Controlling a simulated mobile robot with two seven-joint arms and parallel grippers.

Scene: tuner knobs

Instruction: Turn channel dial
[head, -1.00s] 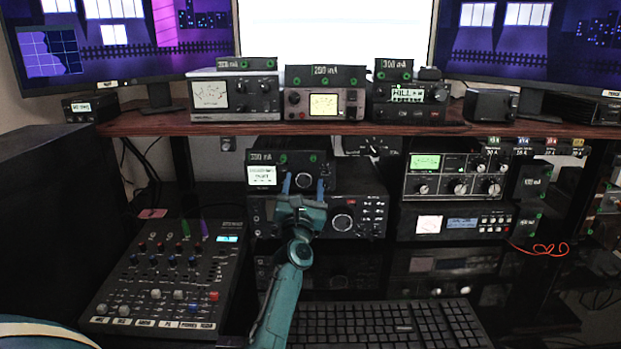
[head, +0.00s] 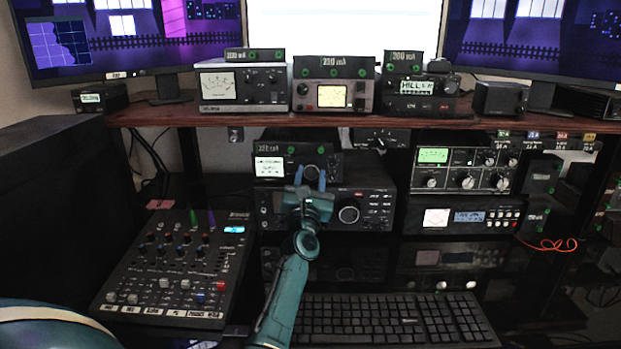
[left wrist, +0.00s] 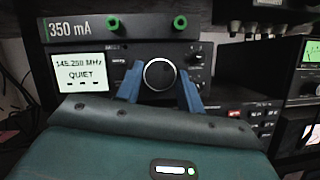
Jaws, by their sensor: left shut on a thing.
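A small black radio (head: 271,174) stands on the shelf below the wooden desk; its lit white display (left wrist: 82,73) reads "145.250 MHz QUIET" in the left wrist view. Its round channel dial (left wrist: 159,74) is dark with a light ring, right of the display. My left gripper (head: 309,178) reaches it from below, with one blue finger on each side of the dial. In the left wrist view the fingers (left wrist: 160,88) are shut on the dial. My right gripper is not in view.
A larger radio (head: 378,212) sits directly under the small one. A black strip (left wrist: 70,29) marked "350 mA" lies on top. A mixer (head: 170,265) stands at left, a keyboard (head: 400,322) in front. Other radios (head: 460,170) stand to the right.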

